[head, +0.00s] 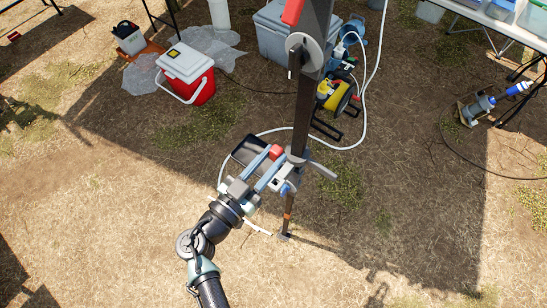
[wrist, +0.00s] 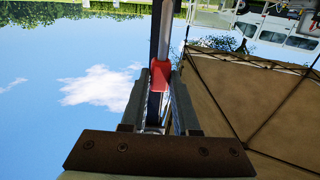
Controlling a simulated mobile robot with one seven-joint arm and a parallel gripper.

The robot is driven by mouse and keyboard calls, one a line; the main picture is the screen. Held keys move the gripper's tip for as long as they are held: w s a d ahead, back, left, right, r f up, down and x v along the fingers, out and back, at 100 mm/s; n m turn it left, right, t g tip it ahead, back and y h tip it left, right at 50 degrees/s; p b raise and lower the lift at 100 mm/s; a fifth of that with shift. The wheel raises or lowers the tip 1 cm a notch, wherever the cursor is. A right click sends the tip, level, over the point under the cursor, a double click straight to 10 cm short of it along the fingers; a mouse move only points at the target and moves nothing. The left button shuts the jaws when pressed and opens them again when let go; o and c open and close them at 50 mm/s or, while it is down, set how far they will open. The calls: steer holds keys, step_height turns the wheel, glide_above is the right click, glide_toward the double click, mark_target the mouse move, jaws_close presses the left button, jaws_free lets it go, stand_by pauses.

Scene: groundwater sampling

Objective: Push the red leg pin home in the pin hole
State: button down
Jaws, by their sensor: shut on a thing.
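The red leg pin (head: 276,151) shows as a small red block at the tips of my gripper (head: 279,166), beside the dark upright leg (head: 312,90). In the wrist view the red leg pin (wrist: 160,72) sits between the two fingers of my gripper (wrist: 162,80), which are shut on it. The leg (wrist: 155,35) runs directly behind the pin there. The pin hole is hidden by the pin, fingers and leg, so how deep the pin sits cannot be told.
A white hose (head: 357,115) curves around behind the leg, near a yellow pump (head: 338,95). A red and white cooler (head: 188,75) stands back left and a grey cooler (head: 275,35) behind. The leg's foot (head: 284,236) rests on dry grass. The front ground is mostly clear.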

steer(key=shift+s+f+b, duration=0.1)
steer(key=shift+b, duration=0.5)
steer(key=b, duration=0.7)
glide_above(271, 184)
steer(key=s, duration=0.1)
step_height(271, 184, down, 6)
steer(key=shift+r, duration=0.2)
steer(key=shift+b, duration=1.4)
stand_by(0.8)
steer(key=shift+f+b, duration=3.55)
steer(key=shift+b, duration=0.95)
